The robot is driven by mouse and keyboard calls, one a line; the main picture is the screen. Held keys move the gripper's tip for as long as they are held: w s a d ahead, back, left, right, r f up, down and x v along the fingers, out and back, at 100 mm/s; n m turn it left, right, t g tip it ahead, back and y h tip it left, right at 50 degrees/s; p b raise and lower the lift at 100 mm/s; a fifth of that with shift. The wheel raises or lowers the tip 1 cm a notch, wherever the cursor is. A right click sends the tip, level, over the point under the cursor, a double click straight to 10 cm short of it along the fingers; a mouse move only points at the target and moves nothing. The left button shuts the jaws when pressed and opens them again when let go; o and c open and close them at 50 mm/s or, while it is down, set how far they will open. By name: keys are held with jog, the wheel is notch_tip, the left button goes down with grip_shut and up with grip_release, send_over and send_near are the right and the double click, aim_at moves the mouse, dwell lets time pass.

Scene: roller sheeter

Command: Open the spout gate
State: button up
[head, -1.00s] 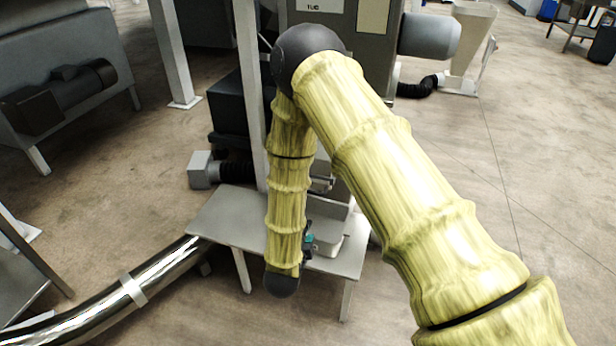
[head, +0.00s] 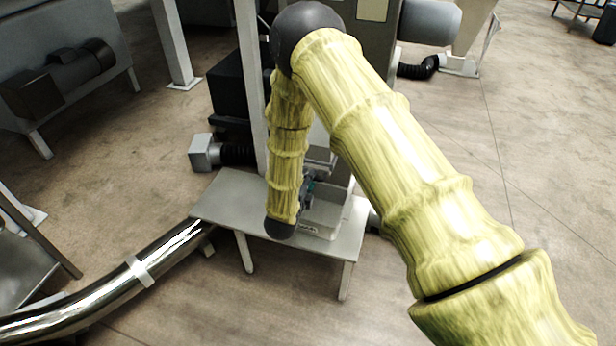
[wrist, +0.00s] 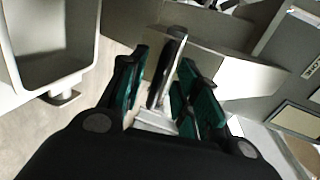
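In the wrist view, a metal bar (wrist: 166,70) with a dark edge stands in front of a grey sheet-metal housing (wrist: 225,65). It looks like the handle of the spout gate, though the gate plate itself is not clear. My gripper (wrist: 163,75) has its teal-padded fingers on either side of this bar. The fingers are apart, with a narrow gap visible on the left; contact on the right cannot be told. In the head view, my gripper (head: 308,186) is mostly hidden behind my yellow forearm, near the machine front; the gate is hidden there.
A light grey open bin (head: 325,215) sits on the metal table (head: 225,195) below; its rim also fills the upper left of the wrist view (wrist: 85,40). A grey upright post (head: 248,80) stands left of my forearm. A shiny pipe (head: 120,285) runs at lower left.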

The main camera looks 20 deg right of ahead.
jog(key=shift+x, duration=1)
grip_shut()
jog(key=shift+s, duration=0.1)
